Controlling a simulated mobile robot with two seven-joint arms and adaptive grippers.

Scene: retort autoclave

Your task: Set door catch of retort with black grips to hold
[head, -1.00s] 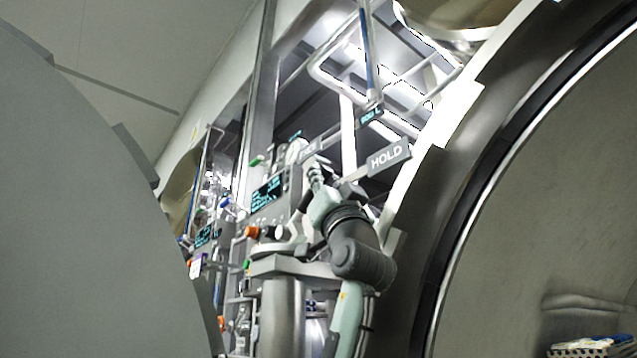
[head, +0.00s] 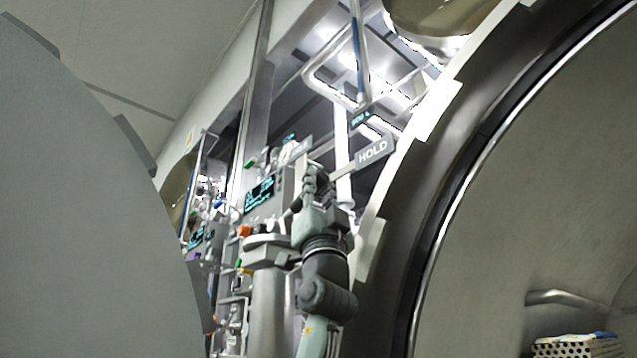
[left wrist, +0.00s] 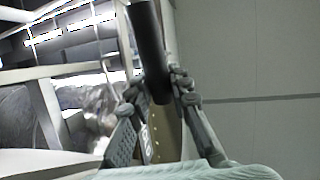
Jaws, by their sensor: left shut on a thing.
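My left gripper (head: 317,178) is raised beside the rim of the retort, just left of and below a grey plate marked HOLD (head: 374,151). In the left wrist view, the fingers of my left gripper (left wrist: 157,92) are closed around a black grip (left wrist: 149,45), a thick dark bar that runs up out of the picture. A brownish plate with light marks, partly hidden, shows behind the fingers. In the head view the gripper hides most of the catch. A second small plate (head: 297,150) stands to the left of the gripper, its lettering unreadable. My right gripper is out of view.
The round retort opening (head: 440,220) fills the right side, with a perforated tray (head: 575,346) inside. A large grey disc (head: 90,220) blocks the left. Control panels with displays (head: 259,194) stand behind my arm. Metal rails (head: 330,90) hang above.

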